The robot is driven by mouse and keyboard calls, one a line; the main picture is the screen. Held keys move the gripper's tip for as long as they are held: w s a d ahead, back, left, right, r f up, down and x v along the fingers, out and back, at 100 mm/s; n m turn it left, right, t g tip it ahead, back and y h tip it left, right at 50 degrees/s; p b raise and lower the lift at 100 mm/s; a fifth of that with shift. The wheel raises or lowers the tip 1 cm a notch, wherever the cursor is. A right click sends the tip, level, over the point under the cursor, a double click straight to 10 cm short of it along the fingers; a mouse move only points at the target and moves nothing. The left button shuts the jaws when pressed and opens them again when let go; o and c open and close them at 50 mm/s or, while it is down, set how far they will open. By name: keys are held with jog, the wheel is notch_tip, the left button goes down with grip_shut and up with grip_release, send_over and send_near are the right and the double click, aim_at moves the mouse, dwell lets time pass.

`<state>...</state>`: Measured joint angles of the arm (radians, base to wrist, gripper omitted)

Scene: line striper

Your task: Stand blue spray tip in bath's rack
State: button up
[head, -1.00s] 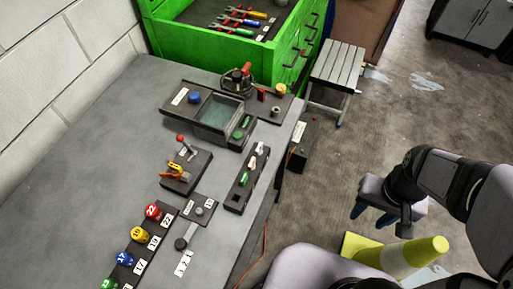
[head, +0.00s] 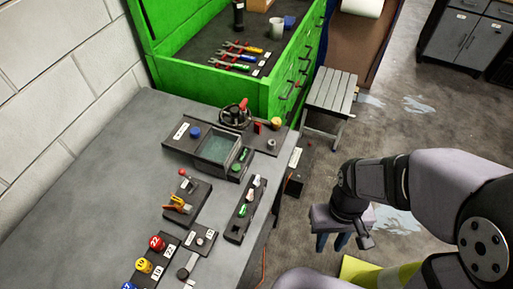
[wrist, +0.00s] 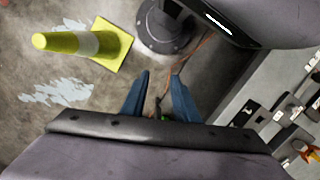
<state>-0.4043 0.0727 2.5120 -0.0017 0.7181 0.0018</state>
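My gripper (head: 332,242) hangs over the floor to the right of the bench, with its two blue fingers apart. The wrist view shows the fingers (wrist: 161,75) open, with nothing held between them. The bath (head: 218,148) is a tank with greenish liquid in a dark base at the back of the bench, far from my gripper. Small green pieces (head: 239,160) sit in a dark strip at its right side. A round blue piece (head: 195,132) sits on the base left of the tank. I cannot tell which blue item is the spray tip.
A dark narrow holder (head: 243,210) with white and green pieces lies near the bench's right edge. Numbered coloured knobs (head: 157,243) stand in front. A green tool cabinet (head: 210,85) is behind.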

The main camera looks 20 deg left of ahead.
jog(key=w+a+r+n+p, duration=0.2)
jog(key=a, duration=0.6)
jog(key=w+a+r+n+p, duration=0.1)
jog(key=w+a+n+p, duration=0.15)
jog(key=a, duration=0.55)
notch_tip(320, 180, up, 6)
jog(key=m+t, duration=0.2)
jog(key=m, duration=0.7)
send_over(256, 179)
jog(key=shift+y+b, duration=0.3)
jog(key=shift+y, duration=0.1)
jog(key=shift+f, duration=0.2)
notch_tip(256, 179, down, 6)
jog(key=b, duration=0.5)
jog(key=shift+d+r, duration=0.1)
jog(key=shift+f+b, duration=1.15)
jog(key=shift+f, duration=0.8)
